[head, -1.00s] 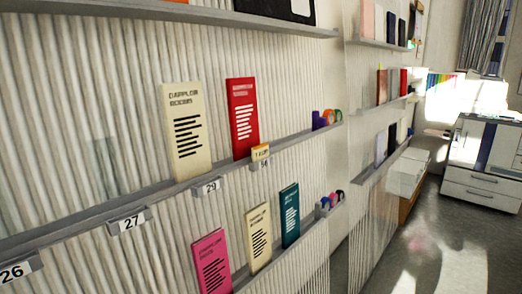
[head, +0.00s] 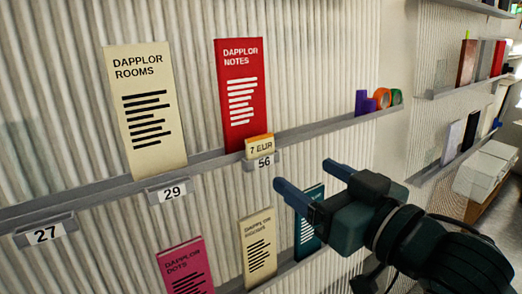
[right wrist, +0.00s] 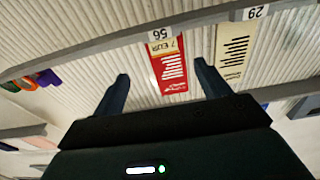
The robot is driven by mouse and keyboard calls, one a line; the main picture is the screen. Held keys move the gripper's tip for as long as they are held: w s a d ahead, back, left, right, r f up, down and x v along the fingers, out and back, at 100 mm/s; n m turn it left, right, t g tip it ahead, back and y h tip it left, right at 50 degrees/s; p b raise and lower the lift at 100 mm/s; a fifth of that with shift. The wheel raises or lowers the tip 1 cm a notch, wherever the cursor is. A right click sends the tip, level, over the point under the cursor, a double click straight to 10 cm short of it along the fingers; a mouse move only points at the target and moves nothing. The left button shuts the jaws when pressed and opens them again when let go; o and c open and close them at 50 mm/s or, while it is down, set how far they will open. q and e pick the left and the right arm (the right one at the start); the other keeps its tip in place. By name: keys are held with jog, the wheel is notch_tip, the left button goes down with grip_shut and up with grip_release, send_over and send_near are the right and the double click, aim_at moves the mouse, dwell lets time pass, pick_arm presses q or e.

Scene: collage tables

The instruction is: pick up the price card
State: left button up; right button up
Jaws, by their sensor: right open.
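The price card (head: 258,146) is a small cream card with an orange top edge, reading "7 EUR". It stands in the label holder marked 56 (head: 264,162) on the upper shelf's front edge, before the red "Dapplor Notes" booklet (head: 240,95). It also shows upside down in the right wrist view (right wrist: 172,46), below the 56 label. My right gripper (head: 301,173) is open and empty, to the right of and below the card in the head view, apart from it. In the right wrist view the card lies beyond and between its fingertips (right wrist: 161,70). My left gripper is not in view.
The shelf ledge (head: 215,163) carries holders 27 and 29 and the cream "Dapplor Rooms" booklet (head: 147,110). Tape rolls (head: 381,99) sit at its right end. A lower ledge holds pink (head: 186,266), cream (head: 258,250) and teal booklets, the teal one partly hidden by my gripper.

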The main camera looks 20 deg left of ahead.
aim_at(261, 139)
jog(key=x, duration=0.2)
jog(key=p+x, duration=0.1)
jog(key=x, duration=0.5)
jog(key=shift+s+a+r, duration=0.1)
jog(key=shift+s+r, duration=0.1)
jog(key=shift+r, duration=0.1)
jog(key=x, duration=0.1)
jog(key=p+x, duration=0.1)
jog(key=x, duration=0.1)
jog(key=p+x, duration=0.1)
jog(key=x, duration=0.1)
jog(key=shift+r, duration=0.4)
jog(key=shift+c, duration=0.4)
jog(key=c, duration=0.9)
jog(key=shift+r, duration=0.1)
jog(key=shift+c, duration=0.2)
